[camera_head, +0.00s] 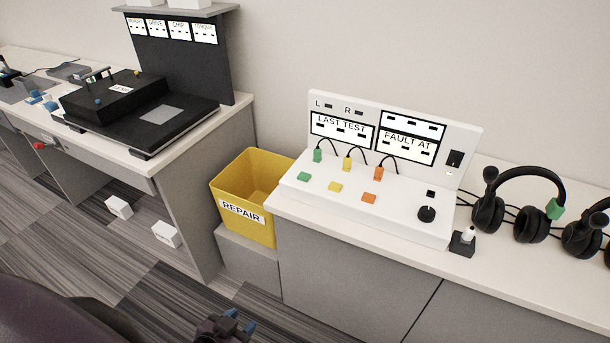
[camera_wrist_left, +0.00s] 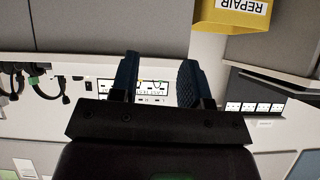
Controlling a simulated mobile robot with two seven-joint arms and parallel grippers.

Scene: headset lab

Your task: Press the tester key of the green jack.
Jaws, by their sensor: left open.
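The white headset tester (camera_head: 400,215) stands on the counter. A green jack (camera_head: 317,156) is plugged in at its left, with a black cable. The flat green key (camera_head: 303,177) lies on the sloped top in front of that jack. My left gripper (camera_head: 228,327) is low at the bottom edge, over the floor, well short of the tester and touching nothing. In the left wrist view my left gripper (camera_wrist_left: 157,75) is open and empty, and part of the tester shows upside down between and beyond its fingers. My right gripper is in neither view.
A yellow key (camera_head: 335,187) and an orange key (camera_head: 369,198) lie right of the green one. A black knob (camera_head: 427,213) is at the tester's right. A yellow REPAIR bin (camera_head: 229,193) stands left of the counter. Black headsets (camera_head: 531,222) lie at the right.

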